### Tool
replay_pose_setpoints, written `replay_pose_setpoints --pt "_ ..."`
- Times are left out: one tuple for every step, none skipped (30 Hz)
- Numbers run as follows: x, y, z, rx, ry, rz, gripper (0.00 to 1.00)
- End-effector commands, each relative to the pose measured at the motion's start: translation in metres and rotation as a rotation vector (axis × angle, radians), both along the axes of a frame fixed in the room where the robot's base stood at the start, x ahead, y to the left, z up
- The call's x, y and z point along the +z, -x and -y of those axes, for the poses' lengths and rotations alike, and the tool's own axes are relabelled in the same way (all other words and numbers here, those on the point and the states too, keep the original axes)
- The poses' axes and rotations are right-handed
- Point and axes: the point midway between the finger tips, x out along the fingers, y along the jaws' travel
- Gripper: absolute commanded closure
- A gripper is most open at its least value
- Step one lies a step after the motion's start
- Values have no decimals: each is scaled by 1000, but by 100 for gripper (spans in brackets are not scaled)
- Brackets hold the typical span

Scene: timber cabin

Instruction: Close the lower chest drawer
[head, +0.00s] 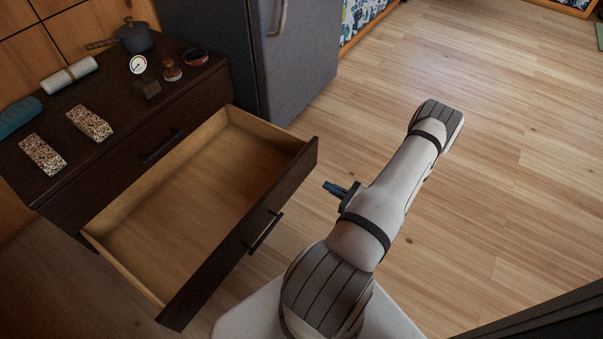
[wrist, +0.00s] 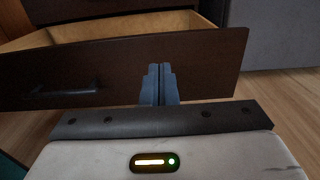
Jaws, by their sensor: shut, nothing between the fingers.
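The lower chest drawer (head: 165,200) is pulled far out of the dark chest (head: 110,165) and is empty inside. Its dark front panel (head: 246,232) with a black bar handle (head: 263,231) faces my arm. My gripper (head: 328,186) is shut and empty, to the right of the drawer front near its far end. In the wrist view, the shut fingers (wrist: 160,75) point at the drawer front (wrist: 205,65), right of the handle (wrist: 65,91). I cannot tell whether the fingertips touch the panel. The upper drawer, with its handle (head: 161,146), is closed.
On the chest top are a pot (head: 133,37), a white roll (head: 70,75), a gauge (head: 138,65), two speckled blocks (head: 42,155) and several small things. A grey fridge (head: 225,55) stands beside the chest. The wooden floor (head: 500,160) to the right is clear.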

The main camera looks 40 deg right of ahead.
Motion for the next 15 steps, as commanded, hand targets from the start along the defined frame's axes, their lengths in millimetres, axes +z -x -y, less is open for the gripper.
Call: replay_pose_setpoints --pt "-2 -9 -5 7 0 0 100" --pt "-3 -15 -7 7 1 0 100" --pt "-3 -23 -10 8 0 -1 100" --pt "-3 -28 -12 9 0 0 100" --pt "-3 -35 -15 9 1 0 100" --pt "-3 -43 -17 9 1 0 100" --pt "-3 -48 -19 9 1 0 100" --pt "-3 -54 -22 10 1 0 100" --pt "-3 -62 -24 9 1 0 100" --pt "-3 -68 -26 9 1 0 100" --pt "-3 -73 -28 9 1 0 100" --pt "-2 -80 -31 9 1 0 100" --pt "-3 -84 -33 9 1 0 100" --pt "-3 -89 -34 9 1 -1 100" --pt "-3 -94 -36 8 1 0 100"
